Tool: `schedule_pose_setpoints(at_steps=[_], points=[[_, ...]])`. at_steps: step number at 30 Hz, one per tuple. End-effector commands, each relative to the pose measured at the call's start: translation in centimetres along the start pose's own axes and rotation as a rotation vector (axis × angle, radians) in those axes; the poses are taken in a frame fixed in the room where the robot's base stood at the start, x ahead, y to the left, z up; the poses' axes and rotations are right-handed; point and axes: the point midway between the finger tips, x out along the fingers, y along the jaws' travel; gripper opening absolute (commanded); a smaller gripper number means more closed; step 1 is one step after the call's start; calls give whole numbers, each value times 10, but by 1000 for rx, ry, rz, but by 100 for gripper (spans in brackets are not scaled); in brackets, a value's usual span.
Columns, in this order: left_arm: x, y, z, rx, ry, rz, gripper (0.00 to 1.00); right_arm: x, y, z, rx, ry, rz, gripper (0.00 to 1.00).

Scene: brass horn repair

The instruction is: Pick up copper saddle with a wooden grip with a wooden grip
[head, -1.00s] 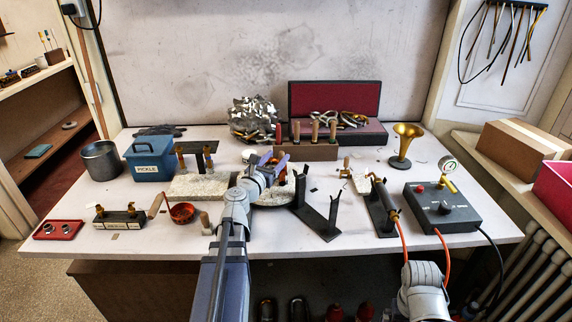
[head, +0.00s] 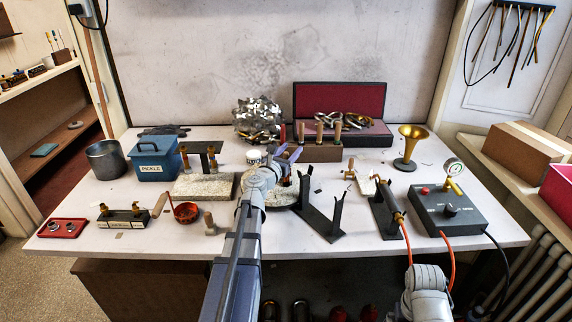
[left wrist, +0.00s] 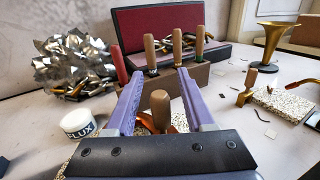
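A copper piece with an upright wooden grip (left wrist: 160,108) shows between and beyond the base of my left gripper's fingers in the left wrist view; I take it for the copper saddle. Its lower part is hidden by the gripper body. My left gripper (left wrist: 159,72) is open, its two purple fingers apart with nothing clamped. In the head view my left gripper (head: 283,155) is over the middle of the bench and largely hides the piece. My right gripper is not in view; only part of my right arm shows at the bottom right.
A wooden block (left wrist: 190,84) with several upright handles stands just beyond my left fingers. A flux jar (left wrist: 79,124) is at their left, with crumpled metal (left wrist: 75,68) behind. A black V-shaped stand (head: 318,222) is right of my left arm. The bench front has some clear room.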

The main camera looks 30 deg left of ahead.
Motion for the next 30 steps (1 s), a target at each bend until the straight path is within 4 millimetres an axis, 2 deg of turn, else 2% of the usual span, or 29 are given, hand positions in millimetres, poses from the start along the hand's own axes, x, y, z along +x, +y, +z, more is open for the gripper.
schedule_pose_setpoints(at_steps=[1,12,14,30], points=[[0,0,0,0,0,0,47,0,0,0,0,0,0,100],[0,0,0,0,0,0,5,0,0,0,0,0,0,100],[0,0,0,0,0,0,0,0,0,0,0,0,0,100],[0,0,1,0,0,0,0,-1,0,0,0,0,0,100]])
